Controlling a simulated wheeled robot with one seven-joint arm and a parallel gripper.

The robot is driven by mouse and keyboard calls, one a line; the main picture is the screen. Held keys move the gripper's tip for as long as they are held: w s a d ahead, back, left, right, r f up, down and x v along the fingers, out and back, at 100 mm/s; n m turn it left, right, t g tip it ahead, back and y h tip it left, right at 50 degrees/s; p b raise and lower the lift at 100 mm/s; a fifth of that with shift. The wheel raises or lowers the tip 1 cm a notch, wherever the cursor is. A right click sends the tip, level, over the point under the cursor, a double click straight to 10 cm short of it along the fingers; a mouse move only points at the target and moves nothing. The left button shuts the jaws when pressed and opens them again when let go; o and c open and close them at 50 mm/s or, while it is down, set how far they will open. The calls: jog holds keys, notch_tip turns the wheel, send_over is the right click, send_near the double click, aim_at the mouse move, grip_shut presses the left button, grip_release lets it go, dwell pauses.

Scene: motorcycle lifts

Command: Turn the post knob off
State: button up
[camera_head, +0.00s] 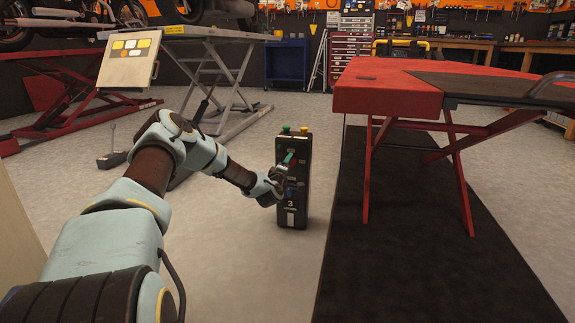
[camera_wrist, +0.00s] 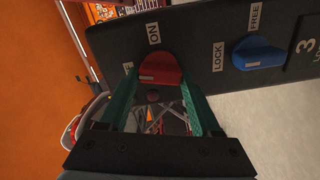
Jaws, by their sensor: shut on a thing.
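The dark control post (camera_head: 292,212) stands upright on the floor, marked 3; its face also shows in the wrist view (camera_wrist: 198,62). The red post knob (camera_wrist: 160,68) is on that face. An "ON" label (camera_wrist: 154,33) sits above it in the wrist view, and another label (camera_wrist: 128,66) at its left is partly hidden by a finger. A pale mark on the knob lies toward its left side, facing that hidden label. My gripper (camera_wrist: 158,76) has its green fingers closed on either side of the red knob. In the head view my gripper (camera_head: 289,158) is against the post.
A blue knob (camera_wrist: 258,54) between "LOCK" and "FREE" labels is beside the red one. Yellow and green buttons top the post. A red lift table (camera_head: 385,88) on a black mat (camera_head: 400,240) stands to the right. Bare floor lies in front of the post.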

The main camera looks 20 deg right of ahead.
jog(key=shift+n, duration=1.5)
jog(key=o, duration=1.4)
jog(key=p+v, duration=0.4)
jog(key=v, duration=0.6)
jog(key=shift+s+a, duration=0.1)
jog(key=shift+s, duration=0.3)
jog(key=shift+p, duration=0.3)
